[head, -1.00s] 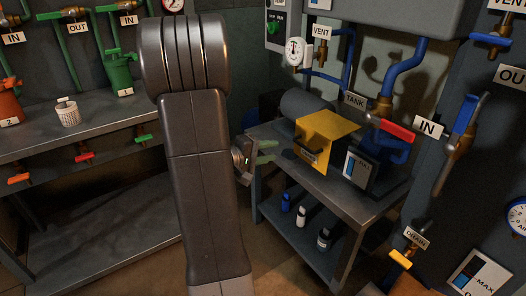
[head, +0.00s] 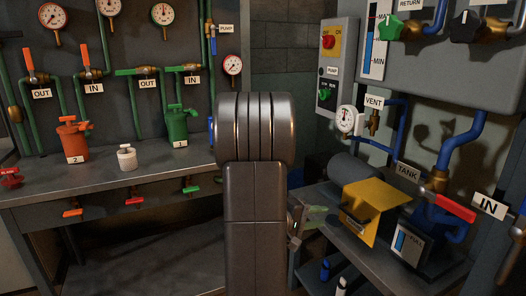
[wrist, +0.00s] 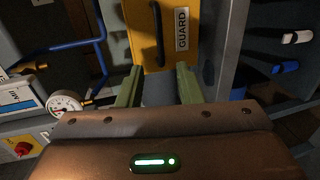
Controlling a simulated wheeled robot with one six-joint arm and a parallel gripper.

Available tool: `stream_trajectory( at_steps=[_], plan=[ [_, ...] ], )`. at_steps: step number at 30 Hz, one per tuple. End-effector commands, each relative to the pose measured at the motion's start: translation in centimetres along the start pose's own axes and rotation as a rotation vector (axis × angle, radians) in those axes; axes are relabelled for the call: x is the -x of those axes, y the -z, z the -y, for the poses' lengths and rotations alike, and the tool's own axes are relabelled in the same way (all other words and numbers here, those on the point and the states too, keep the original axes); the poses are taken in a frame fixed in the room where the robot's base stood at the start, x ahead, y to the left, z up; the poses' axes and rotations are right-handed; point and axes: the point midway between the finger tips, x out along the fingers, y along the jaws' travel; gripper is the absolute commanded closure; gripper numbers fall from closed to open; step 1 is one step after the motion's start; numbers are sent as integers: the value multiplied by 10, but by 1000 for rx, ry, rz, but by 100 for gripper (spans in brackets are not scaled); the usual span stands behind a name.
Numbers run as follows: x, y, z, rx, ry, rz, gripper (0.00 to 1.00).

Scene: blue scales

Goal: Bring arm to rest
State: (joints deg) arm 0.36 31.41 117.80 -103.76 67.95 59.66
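My gripper (head: 318,215) is partly hidden behind my own arm link in the head view. Its green fingers point right, toward the yellow guard (head: 374,208) on the low bench. In the wrist view my gripper (wrist: 158,82) is open, with its two green fingers spread apart and nothing held between them. The yellow guard (wrist: 150,52), with a black handle and a GUARD label, lies beyond the fingertips. I cannot tell the exact gap to it. A grey cylinder shows between the fingers.
A red-handled valve (head: 447,206) and a gauge box (head: 408,245) stand right of the guard. A VENT gauge (head: 346,120) and blue pipes are above the bench. At left, a workbench (head: 40,190) holds an orange can (head: 73,140), a green can (head: 177,125) and a white pot (head: 127,158).

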Motion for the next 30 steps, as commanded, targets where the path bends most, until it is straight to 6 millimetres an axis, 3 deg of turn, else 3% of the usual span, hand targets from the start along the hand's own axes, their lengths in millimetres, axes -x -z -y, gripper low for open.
stream_trajectory(
  at_steps=[18, 30],
  plan=[
    [-96, -1, 1, 0, 0, 3, 68],
    [-109, 0, -1, 1, -1, 0, 68]
  ],
)
